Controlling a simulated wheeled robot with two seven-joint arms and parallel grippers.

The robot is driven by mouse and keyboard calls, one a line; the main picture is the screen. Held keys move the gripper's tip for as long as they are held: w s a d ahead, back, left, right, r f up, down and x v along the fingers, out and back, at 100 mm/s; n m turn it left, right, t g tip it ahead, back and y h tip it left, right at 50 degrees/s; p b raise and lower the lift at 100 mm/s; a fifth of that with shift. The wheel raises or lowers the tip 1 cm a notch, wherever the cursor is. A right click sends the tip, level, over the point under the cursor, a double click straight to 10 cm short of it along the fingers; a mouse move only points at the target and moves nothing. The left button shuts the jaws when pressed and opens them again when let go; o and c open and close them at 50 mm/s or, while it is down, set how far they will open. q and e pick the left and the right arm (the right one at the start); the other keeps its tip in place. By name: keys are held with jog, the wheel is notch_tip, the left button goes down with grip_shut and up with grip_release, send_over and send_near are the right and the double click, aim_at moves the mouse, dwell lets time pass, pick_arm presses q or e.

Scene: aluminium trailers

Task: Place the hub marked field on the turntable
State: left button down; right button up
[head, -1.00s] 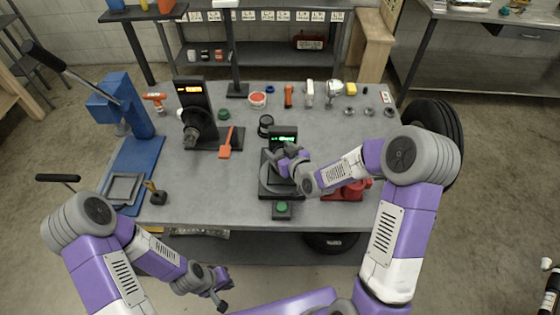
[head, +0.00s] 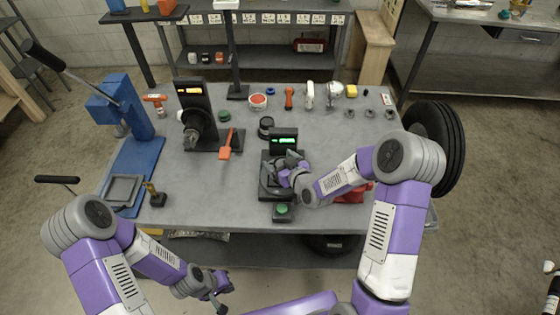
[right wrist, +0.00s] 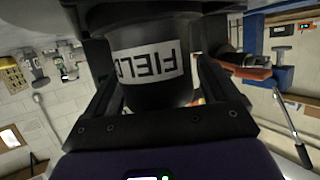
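In the right wrist view a dark cylindrical hub with a white label reading FIELD (right wrist: 150,65) sits between the two fingers of my right gripper (right wrist: 155,95), which looks shut on it. In the head view my right gripper (head: 284,168) is over the turntable (head: 268,189), a black unit with a round plate and a lit green display (head: 284,141). The gripper covers part of the plate. I cannot tell whether the hub touches it. My left gripper (head: 222,293) is empty and open in front of the table.
A green button (head: 282,209) is at the turntable's front. A black cylinder (head: 266,126) stands behind it. Small parts line the table's back.

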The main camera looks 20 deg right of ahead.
jog(key=shift+r, duration=0.1)
jog(key=shift+r+p, duration=0.15)
jog(key=shift+p, duration=0.15)
jog(key=v, duration=0.9)
jog(key=shift+d, duration=0.15)
jog(key=p+v, duration=0.2)
jog(key=p, duration=0.1)
jog(key=shift+s+p, duration=0.35)
jog(key=shift+s, duration=0.1)
